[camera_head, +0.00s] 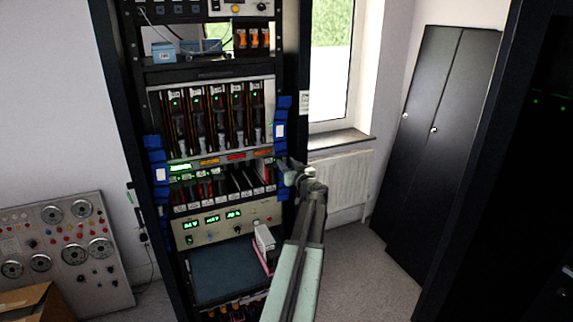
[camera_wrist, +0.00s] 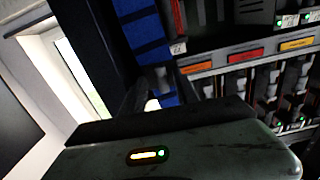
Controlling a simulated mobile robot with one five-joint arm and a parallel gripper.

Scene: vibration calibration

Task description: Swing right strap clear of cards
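The right strap (camera_head: 283,118) is a blue segmented band with a white label. It hangs down the right edge of the rack's card bays. It also shows in the wrist view (camera_wrist: 140,35). My gripper (camera_head: 290,164) is at the strap's lower part, beside the card bays. In the wrist view its two dark fingers (camera_wrist: 160,88) stand apart, with blue strap visible between and beyond them. I cannot tell whether they touch it. The cards (camera_head: 220,188) stand in the lower bay, left of the strap. My arm hides some of the rack's lower right side.
A matching left strap (camera_head: 158,172) hangs on the rack's left edge. A pale box (camera_head: 265,238) sits on the lower shelf near my arm. A radiator (camera_head: 340,182) and window are to the right, with open floor (camera_head: 350,245) below.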

